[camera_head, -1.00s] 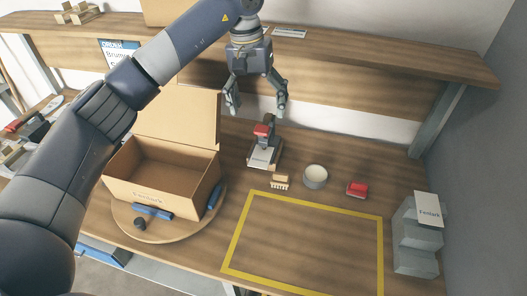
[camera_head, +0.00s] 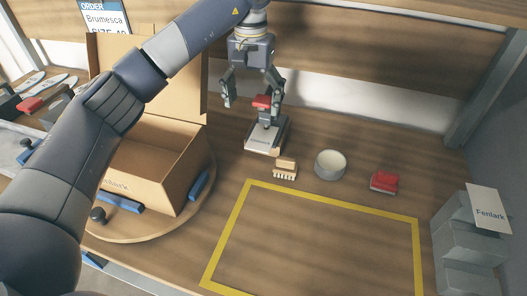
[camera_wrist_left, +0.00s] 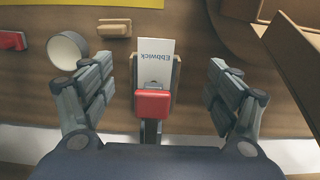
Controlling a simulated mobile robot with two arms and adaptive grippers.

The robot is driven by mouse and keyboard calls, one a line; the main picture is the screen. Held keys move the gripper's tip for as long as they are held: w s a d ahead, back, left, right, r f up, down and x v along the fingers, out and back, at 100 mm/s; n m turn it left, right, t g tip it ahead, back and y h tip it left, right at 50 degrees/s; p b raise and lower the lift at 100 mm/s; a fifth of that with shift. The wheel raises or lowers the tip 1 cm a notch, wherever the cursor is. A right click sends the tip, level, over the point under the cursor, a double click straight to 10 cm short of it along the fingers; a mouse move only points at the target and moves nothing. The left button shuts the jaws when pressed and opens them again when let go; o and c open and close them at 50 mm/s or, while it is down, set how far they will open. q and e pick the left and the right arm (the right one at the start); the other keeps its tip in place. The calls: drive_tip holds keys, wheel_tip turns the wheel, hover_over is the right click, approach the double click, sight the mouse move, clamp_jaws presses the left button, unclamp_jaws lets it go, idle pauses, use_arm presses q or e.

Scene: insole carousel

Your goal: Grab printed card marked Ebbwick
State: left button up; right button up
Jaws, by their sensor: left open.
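The printed card marked Ebbwick (camera_wrist_left: 155,62) is white and lies in a small wooden holder with a red-topped part (camera_wrist_left: 152,103). In the head view the card (camera_head: 262,139) lies behind the brush, its print too small to read. My left gripper (camera_head: 252,100) is open above the red-topped part. In the left wrist view its fingers (camera_wrist_left: 158,100) stand apart on either side of the holder and touch nothing. My right gripper is in neither view.
An open cardboard box (camera_head: 141,187) stands on a round turntable (camera_head: 176,222) at left. A brush (camera_head: 285,169), a round tin (camera_head: 330,164) and a red item (camera_head: 384,182) stand in a row. A Fenlark card (camera_head: 488,209) tops grey steps (camera_head: 463,239). The yellow-framed area (camera_head: 318,245) is clear.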

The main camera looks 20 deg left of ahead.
use_arm(q)
wheel_tip(320, 180, down, 2)
drive_tip(key=b, duration=0.1)
hover_over(257, 149)
drive_tip(key=f, duration=0.5)
drive_tip(key=shift+a, duration=0.3)
drive_tip(key=f, duration=0.1)
drive_tip(key=f+p, duration=0.1)
drive_tip(key=f, duration=0.3)
drive_tip(key=shift+d, duration=0.35)
drive_tip(key=shift+w+f+p, duration=0.1)
drive_tip(key=shift+f+p, duration=0.2)
drive_tip(key=shift+f, duration=0.2)
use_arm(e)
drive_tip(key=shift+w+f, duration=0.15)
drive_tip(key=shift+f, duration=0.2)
use_arm(q)
drive_tip(key=shift+f+b, duration=0.25)
drive_tip(key=shift+b, duration=0.1)
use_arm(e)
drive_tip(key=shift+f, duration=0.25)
use_arm(q)
drive_tip(key=shift+c, duration=0.3)
drive_tip(key=c, duration=0.7)
